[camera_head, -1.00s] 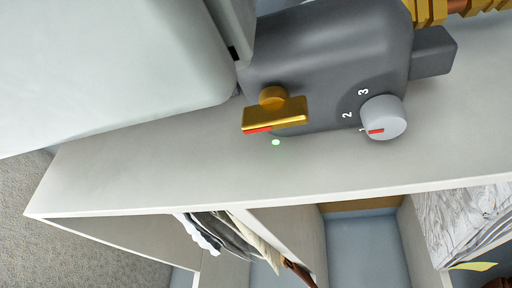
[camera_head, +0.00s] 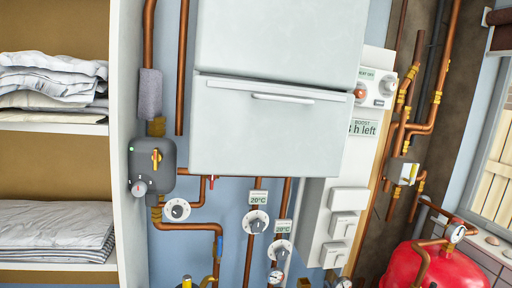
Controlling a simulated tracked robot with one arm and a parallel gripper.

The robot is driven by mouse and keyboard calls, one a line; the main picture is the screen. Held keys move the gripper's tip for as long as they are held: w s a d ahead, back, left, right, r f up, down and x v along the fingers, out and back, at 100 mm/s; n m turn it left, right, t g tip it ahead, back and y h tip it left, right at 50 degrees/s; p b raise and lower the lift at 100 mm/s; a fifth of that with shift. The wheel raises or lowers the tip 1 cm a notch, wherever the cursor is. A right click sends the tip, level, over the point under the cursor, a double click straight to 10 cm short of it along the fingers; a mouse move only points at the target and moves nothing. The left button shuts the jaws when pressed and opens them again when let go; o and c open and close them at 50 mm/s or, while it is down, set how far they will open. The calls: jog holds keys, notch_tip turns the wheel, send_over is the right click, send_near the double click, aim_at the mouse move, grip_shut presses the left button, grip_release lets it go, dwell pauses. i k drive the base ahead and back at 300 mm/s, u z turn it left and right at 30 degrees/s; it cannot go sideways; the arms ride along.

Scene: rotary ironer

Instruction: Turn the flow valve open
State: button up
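A grey rounded housing (camera_head: 155,172) is on the side of the white shelf unit at the left. No label shows which valve is the flow valve. My gripper is not in view, and nothing is seen touching these parts.
The large pale cabinet (camera_head: 275,135) stands out right of the housing. Copper pipes with white dials (camera_head: 176,210) run below it. The shelf unit's white side (camera_head: 125,75) borders the housing at left; folded linen lies inside. A red tank (camera_head: 437,270) is at lower right.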

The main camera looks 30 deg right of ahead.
aim_at(211, 178)
jog(key=k, duration=1.05)
jog(key=z, duration=0.15)
jog(key=i, duration=1.8)
jog(key=u, duration=0.7)
